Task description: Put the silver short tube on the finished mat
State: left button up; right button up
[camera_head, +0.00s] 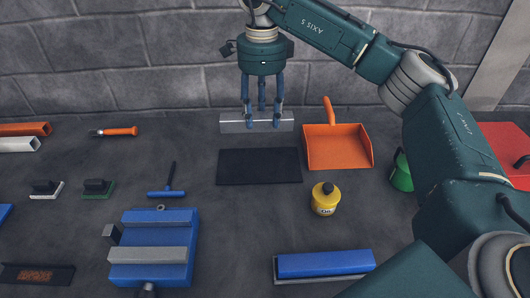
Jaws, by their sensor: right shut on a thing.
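My right gripper (262,122) comes down from above and is shut on a silver short tube (285,122) near the back wall. The tube lies level, left to right; I cannot tell whether it touches the table. A plain black mat (260,177) lies just in front of the tube, below it in the picture. Another dark mat (58,275) with orange lettering is at the front left. The lettering is too small to read, so I cannot tell which is the finished mat. My left gripper is not in view.
An orange dustpan (338,150) lies right of the black mat, with a yellow oil can (325,204) in front. A blue vice-like block (182,228) and a blue bar (325,264) are nearer. Brushes, a screwdriver (120,131) and tubes lie left. A green can (402,176) is right.

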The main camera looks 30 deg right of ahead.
notch_tip(320, 180, down, 9)
jog(key=shift+w+d+r+p, duration=0.1)
jog(key=shift+d+p, duration=0.05)
jog(key=shift+p, duration=0.4)
notch_tip(320, 180, down, 4)
jog(key=shift+f+p, duration=0.1)
jog(key=shift+p, duration=0.25)
jog(key=shift+f, duration=0.1)
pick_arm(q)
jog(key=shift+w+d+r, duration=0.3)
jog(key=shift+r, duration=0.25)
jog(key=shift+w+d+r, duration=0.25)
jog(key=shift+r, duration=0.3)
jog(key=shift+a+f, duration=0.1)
pick_arm(e)
jog(key=shift+f, duration=0.1)
jog(key=o, duration=1.5)
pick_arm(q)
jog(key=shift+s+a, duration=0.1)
pick_arm(e)
jog(key=shift+o, duration=0.2)
